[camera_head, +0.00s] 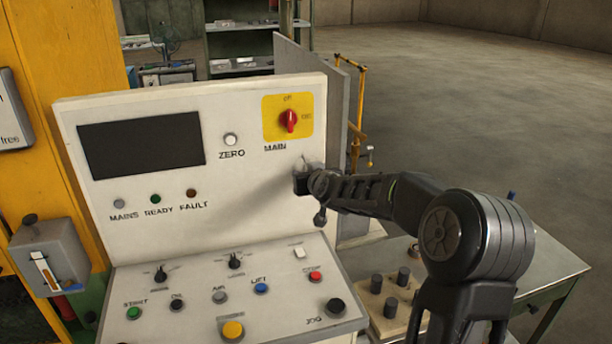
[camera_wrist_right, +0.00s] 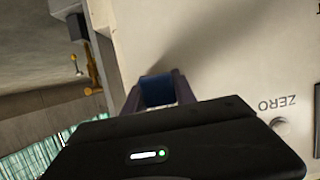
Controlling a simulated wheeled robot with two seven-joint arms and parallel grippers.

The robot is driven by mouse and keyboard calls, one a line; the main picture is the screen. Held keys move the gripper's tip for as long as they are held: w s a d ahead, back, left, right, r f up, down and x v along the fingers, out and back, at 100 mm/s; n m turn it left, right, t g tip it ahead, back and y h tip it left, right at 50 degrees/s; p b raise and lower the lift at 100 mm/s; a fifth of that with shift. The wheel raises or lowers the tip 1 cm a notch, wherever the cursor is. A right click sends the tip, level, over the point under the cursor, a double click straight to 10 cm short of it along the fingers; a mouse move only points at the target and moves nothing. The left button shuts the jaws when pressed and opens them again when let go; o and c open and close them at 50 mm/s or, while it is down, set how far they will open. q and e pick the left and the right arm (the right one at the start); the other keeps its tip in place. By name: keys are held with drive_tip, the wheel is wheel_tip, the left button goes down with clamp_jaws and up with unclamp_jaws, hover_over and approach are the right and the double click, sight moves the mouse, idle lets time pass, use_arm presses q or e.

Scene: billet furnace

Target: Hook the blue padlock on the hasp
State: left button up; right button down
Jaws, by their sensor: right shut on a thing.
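My right arm reaches in from the right in the camera_head view, and my right gripper (camera_head: 305,183) is at the right part of the control panel's upright face, below the red MAIN switch (camera_head: 289,121). In the right wrist view, the right gripper (camera_wrist_right: 160,88) is shut on the blue padlock (camera_wrist_right: 157,92), of which only a dark blue face shows between the fingers. The padlock's shackle cannot be made out. I cannot clearly make out the hasp, or tell whether the padlock touches it. My left gripper is not in view.
The control desk (camera_head: 240,275) with buttons and knobs juts out below the panel (camera_head: 255,180). A table (camera_head: 545,262) at the right carries a block with several dark pegs (camera_head: 390,308). A yellow post (camera_head: 357,120) stands behind the panel. The floor at the back right is clear.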

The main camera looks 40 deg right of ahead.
drive_tip(key=c, duration=0.9)
unclamp_jaws()
drive_tip(key=shift+s, duration=0.1)
drive_tip(key=b+v, duration=0.1)
drive_tip(key=v, duration=0.6)
drive_tip(key=shift+s+a, duration=0.15)
drive_tip(key=shift+s, duration=0.1)
